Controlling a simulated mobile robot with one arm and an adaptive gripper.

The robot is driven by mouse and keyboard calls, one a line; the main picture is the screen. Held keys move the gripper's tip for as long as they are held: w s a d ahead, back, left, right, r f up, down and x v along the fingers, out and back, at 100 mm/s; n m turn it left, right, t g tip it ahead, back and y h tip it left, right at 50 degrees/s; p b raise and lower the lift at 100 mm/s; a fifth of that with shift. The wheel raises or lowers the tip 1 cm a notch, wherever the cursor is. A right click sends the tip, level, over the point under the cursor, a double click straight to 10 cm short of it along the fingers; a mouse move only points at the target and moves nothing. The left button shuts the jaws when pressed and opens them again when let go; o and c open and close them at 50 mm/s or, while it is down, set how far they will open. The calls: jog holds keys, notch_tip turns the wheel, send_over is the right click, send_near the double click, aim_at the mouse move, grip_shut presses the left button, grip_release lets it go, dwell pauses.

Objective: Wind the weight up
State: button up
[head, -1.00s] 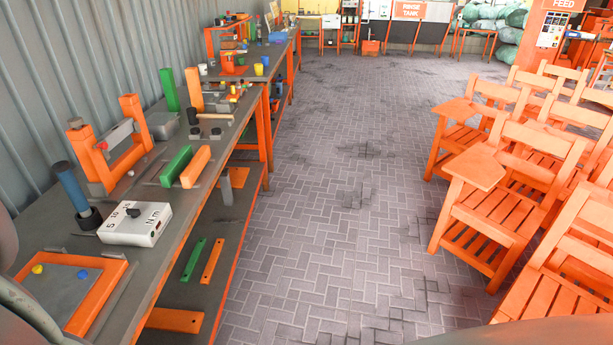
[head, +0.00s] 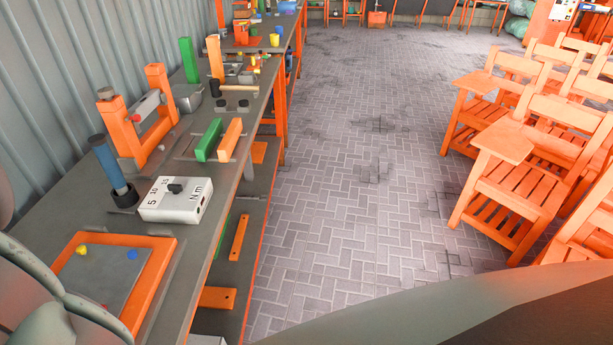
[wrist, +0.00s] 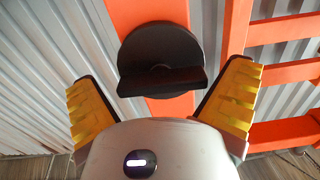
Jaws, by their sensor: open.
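In the wrist view, a round black knob (wrist: 160,55) with a straight grip bar across it sits in front of an orange upright (wrist: 168,108). My gripper (wrist: 165,95) is open, its two yellow-padded fingers apart on either side below the knob, with nothing between them. I cannot tell whether either finger touches it. In the head view, an orange frame (head: 129,132) on the workbench (head: 60,215) carries a grey cylinder (head: 148,105) between its posts. I cannot make out with certainty which thing is the weight. My gripper is outside the head view.
A white box marked Nm (head: 176,200) and an orange-rimmed tray (head: 150,285) lie on the bench near me. Green (head: 208,139) and orange bars lie farther along. A corrugated wall (head: 100,40) runs behind. Orange chairs (head: 515,175) stand right; the paved floor (head: 350,200) between is clear.

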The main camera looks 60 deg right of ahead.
jog(key=shift+w+a, duration=0.2)
jog(key=shift+w, duration=0.1)
jog(key=shift+s+d, duration=0.1)
jog(key=c, duration=0.9)
jog(key=shift+n+p, duration=0.3)
jog(key=shift+p, duration=0.05)
jog(key=o, duration=0.9)
